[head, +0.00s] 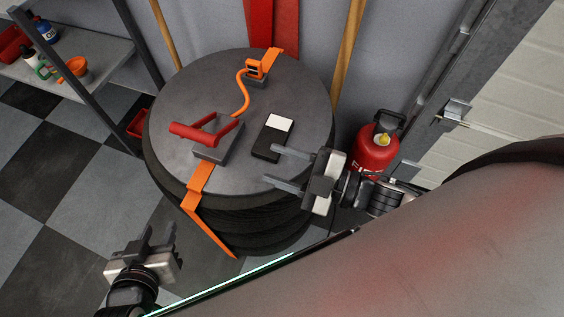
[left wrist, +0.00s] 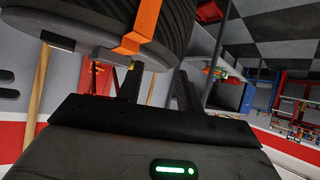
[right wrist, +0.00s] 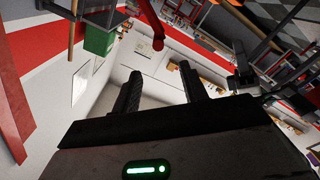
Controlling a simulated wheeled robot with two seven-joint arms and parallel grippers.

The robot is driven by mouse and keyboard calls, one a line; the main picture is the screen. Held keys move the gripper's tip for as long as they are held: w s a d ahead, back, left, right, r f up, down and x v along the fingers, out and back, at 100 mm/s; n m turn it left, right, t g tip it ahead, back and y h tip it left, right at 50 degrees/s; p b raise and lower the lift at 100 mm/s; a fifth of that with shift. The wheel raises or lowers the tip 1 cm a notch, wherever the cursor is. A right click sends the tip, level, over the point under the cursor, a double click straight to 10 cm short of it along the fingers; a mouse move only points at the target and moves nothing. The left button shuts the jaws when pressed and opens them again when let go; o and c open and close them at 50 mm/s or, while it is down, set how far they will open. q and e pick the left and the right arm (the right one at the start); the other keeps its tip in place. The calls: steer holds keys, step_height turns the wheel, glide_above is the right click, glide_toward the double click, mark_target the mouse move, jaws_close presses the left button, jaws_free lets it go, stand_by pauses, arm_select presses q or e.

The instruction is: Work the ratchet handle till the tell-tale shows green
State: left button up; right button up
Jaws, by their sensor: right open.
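The ratchet (head: 218,138) sits on the round grey top of a tyre stack, a grey body with a red handle (head: 194,134) lying towards the left. An orange strap (head: 200,180) runs from it over the front edge. A small black block with a white panel (head: 279,123) lies right of it; no green shows there, and I cannot tell if it is the tell-tale. My right gripper (head: 270,167) is open and empty near the top's right edge, apart from the ratchet. My left gripper (head: 160,229) is open and empty, low at the front left of the stack.
Wooden poles stand behind. A shelf (head: 90,62) with small items is at left. The chequered floor at left is mostly clear.

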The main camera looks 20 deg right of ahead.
arm_select(q)
steer(key=shift+f, duration=0.1)
steer(key=c, duration=0.4)
jaws_close()
arm_select(e)
steer(key=f+m+h, duration=0.1)
steer(key=m+h, duration=0.1)
steer(key=m, duration=0.1)
steer(key=w+d+f+m+h, duration=0.1)
steer(key=m+h, duration=0.2)
steer(key=w+f+m+h, duration=0.1)
steer(key=m+h, duration=0.1)
steer(key=m, duration=0.2)
steer(key=shift+d+f+t, duration=0.3)
steer(key=shift+d, duration=0.1)
steer(key=s+f+m+g+h, duration=0.1)
steer(key=m, duration=0.1)
steer(key=s+f+m+g+h, duration=0.1)
steer(key=f+m, duration=0.1)
steer(key=shift+s+d+f+m+g+h, duration=0.2)
steer(key=shift+s+m+g+h, duration=0.1)
steer(key=shift+s+m+g, duration=0.1)
steer(key=shift+c, duration=0.7)
arm_select(q)
steer(key=shift+f, duration=0.1)
